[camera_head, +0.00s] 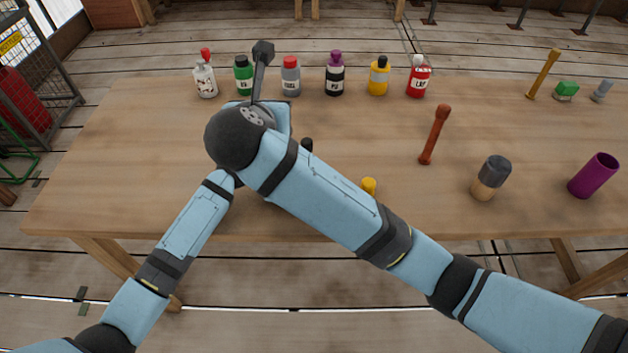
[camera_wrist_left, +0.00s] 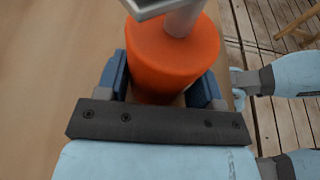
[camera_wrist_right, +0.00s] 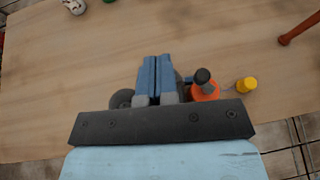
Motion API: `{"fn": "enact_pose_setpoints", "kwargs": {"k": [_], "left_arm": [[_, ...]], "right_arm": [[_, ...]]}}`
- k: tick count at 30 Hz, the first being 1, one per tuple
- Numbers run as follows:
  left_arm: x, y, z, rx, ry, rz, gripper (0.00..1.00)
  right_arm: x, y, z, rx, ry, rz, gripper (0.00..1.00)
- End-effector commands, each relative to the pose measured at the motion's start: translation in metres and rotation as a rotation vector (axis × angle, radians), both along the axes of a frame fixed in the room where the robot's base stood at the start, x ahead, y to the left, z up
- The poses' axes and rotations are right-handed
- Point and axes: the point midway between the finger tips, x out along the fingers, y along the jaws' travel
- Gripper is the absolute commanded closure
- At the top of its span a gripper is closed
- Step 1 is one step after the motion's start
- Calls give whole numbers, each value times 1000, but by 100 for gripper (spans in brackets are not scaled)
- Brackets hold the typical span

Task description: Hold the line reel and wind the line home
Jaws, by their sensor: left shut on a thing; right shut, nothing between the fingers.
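The line reel has an orange body (camera_wrist_left: 165,55), which stands between the fingers of my left gripper (camera_wrist_left: 163,78) in the left wrist view. The gripper is shut on it. A grey post and a pale flat piece show on its top, cut off by the frame. In the right wrist view the orange body (camera_wrist_right: 204,92) shows with a dark knob (camera_wrist_right: 203,76) above it. My right gripper (camera_wrist_right: 155,66) is shut and empty, left of the knob in that view and apart from it. In the head view my right arm hides most of the reel and both grippers' fingers; a dark knob (camera_head: 307,145) shows past it.
A yellow piece (camera_head: 368,186) stands near the front edge of the wooden table (camera_head: 330,125). Several bottles line the back, among them a green one (camera_head: 244,77). A red-brown rod (camera_head: 435,134), a dark-topped jar (camera_head: 490,178) and a purple cup (camera_head: 593,175) stand right.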

Motion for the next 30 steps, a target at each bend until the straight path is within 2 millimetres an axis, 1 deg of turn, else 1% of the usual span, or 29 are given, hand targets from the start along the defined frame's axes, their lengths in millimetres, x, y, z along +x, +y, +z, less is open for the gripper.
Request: {"fn": "enact_pose_setpoints", "kwargs": {"k": [1, 3, 6, 11, 16, 20, 24, 30], "left_arm": [[0, 0, 0, 0, 0, 0, 52], [0, 0, 0, 0, 0, 0, 52], [0, 0, 0, 0, 0, 0, 52], [0, 0, 0, 0, 0, 0, 52], [0, 0, 0, 0, 0, 0, 52], [0, 0, 0, 0, 0, 0, 52], [0, 0, 0, 0, 0, 0, 52], [0, 0, 0, 0, 0, 0, 52]], "right_arm": [[4, 6, 0, -16, 32, 55, 100], [6, 15, -5, -34, 95, 133, 100], [7, 24, -12, -65, 192, 232, 100], [6, 26, -21, -120, 363, 359, 100], [2, 15, -26, -173, 565, 452, 100], [-1, -1, -23, -201, 727, 494, 100], [-7, -21, -15, -209, 889, 518, 100], [-14, -39, -1, -197, 1046, 529, 100]]}}
